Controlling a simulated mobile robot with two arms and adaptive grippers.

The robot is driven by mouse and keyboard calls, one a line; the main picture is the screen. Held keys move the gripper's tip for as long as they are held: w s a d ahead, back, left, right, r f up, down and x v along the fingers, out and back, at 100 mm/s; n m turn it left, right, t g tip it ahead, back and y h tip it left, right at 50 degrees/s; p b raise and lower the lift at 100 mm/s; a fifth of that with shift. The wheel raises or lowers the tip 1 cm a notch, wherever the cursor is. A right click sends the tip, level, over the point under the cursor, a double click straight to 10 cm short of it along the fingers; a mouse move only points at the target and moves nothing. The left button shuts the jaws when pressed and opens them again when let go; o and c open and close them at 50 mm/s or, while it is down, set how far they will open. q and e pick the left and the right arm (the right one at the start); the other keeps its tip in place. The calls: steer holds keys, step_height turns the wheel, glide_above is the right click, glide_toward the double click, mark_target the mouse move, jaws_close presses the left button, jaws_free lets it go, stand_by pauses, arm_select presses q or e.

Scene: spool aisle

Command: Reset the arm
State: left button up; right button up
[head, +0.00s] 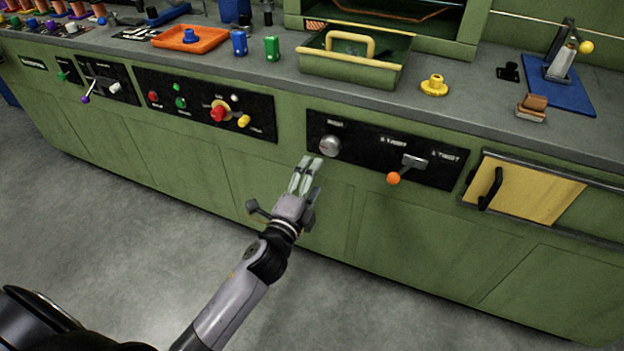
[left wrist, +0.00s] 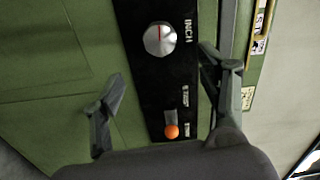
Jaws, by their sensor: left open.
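My left gripper (head: 305,172) is open and empty in the head view, in front of the green cabinet. It is just below and left of a silver round knob (head: 329,146) on a black panel (head: 365,152). In the left wrist view the gripper's two fingers (left wrist: 165,95) are spread, with the silver knob (left wrist: 159,39) beyond them, labelled INCH. A lever with an orange ball (head: 393,178) is to the right on the same panel. The orange ball also shows in the left wrist view (left wrist: 171,131). My right gripper is in neither view.
The grey counter (head: 470,115) carries a green tray with a yellow handle (head: 345,75), a yellow knobbed piece (head: 434,85) and a blue mat (head: 570,98). A yellow door with a black handle (head: 525,190) is at the right. The floor (head: 110,240) in front is clear.

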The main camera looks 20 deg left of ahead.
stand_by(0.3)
arm_select(q)
steer(key=s+a+f+n+g+y, duration=0.1)
steer(key=s+f+n+g, duration=0.4)
steer(key=f, duration=0.5)
steer(key=s+a+f+n+g, duration=0.1)
steer(key=s+f+n+g, duration=0.2)
steer(key=s+f, duration=0.6)
steer(key=s+a+f+n+g+y, duration=0.1)
steer(key=s+f+n+g, duration=0.3)
steer(key=f, duration=0.8)
steer(key=s+f+n+g+p, duration=0.1)
steer(key=s+f+g+p, duration=0.1)
steer(key=s+p, duration=0.6)
steer(key=s+f+n+g+h+p, duration=0.1)
steer(key=s+f+p, duration=0.4)
steer(key=s, duration=1.7)
steer(key=n+g+p, duration=0.1)
steer(key=g+p, duration=0.1)
steer(key=p, duration=0.1)
steer(key=shift+a, duration=0.25)
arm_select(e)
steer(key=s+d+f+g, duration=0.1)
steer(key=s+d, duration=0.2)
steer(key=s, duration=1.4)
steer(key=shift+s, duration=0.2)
